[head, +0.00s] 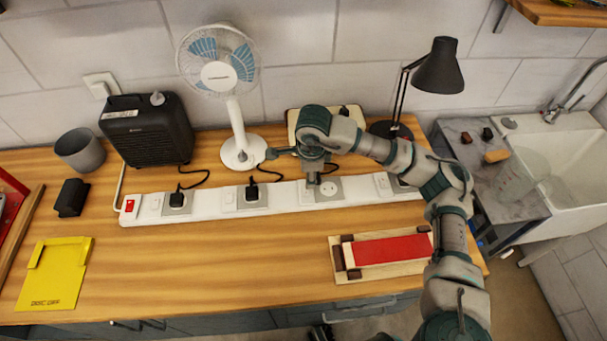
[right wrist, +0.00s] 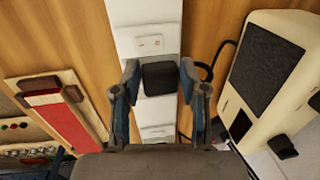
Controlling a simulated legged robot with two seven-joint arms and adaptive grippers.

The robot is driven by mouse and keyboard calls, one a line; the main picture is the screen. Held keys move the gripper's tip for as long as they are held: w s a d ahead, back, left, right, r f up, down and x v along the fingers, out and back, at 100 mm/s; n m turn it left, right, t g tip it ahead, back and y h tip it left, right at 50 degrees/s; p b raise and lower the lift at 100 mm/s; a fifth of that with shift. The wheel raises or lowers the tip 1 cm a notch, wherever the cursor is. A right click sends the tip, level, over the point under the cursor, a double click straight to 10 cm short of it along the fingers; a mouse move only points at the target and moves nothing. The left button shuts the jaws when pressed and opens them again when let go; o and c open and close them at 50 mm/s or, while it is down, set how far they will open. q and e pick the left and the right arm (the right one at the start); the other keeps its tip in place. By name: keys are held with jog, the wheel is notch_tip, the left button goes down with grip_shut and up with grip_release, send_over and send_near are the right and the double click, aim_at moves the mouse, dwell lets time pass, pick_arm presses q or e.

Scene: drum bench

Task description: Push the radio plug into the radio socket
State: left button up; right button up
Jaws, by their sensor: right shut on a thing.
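The cream radio (head: 292,117) stands at the back, partly hidden behind my right arm; its dark-fronted case (right wrist: 265,85) shows in the right wrist view. The white power strip (head: 285,208) runs across the bench, with an open round socket (head: 329,188) at my right gripper (head: 311,177). In the right wrist view my right gripper (right wrist: 159,88) is shut on the black radio plug (right wrist: 159,76), one finger on each side. The plug is over the strip; its pins are hidden, and its height above the socket cannot be told. My left gripper is out of view.
Two black plugs (head: 177,199) and (head: 252,192) sit in the strip to the left. A fan (head: 217,76), a black heater (head: 148,130) and a dark lamp (head: 438,68) stand behind. A red-topped wooden board (head: 393,249) lies front right. The front middle bench is clear.

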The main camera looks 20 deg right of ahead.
aim_at(324, 189)
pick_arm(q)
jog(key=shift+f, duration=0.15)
pick_arm(e)
jog(key=shift+t, duration=0.3)
jog(key=shift+s+d+r, duration=0.2)
jog(key=shift+d+r, duration=0.05)
jog(key=shift+d, duration=0.45)
jog(key=shift+s+d+r, duration=0.2)
jog(key=shift+d, duration=0.55)
jog(key=shift+s+d+r, duration=0.2)
jog(key=shift+d+r, duration=0.05)
jog(key=shift+d, duration=0.45)
pick_arm(q)
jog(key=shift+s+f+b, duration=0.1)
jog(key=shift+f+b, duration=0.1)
jog(key=shift+b, duration=0.15)
pick_arm(e)
jog(key=shift+s+a+f, duration=0.15)
jog(key=shift+s+f, duration=0.1)
jog(key=shift+s, duration=0.05)
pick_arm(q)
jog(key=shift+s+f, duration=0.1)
pick_arm(e)
jog(key=shift+f, duration=0.1)
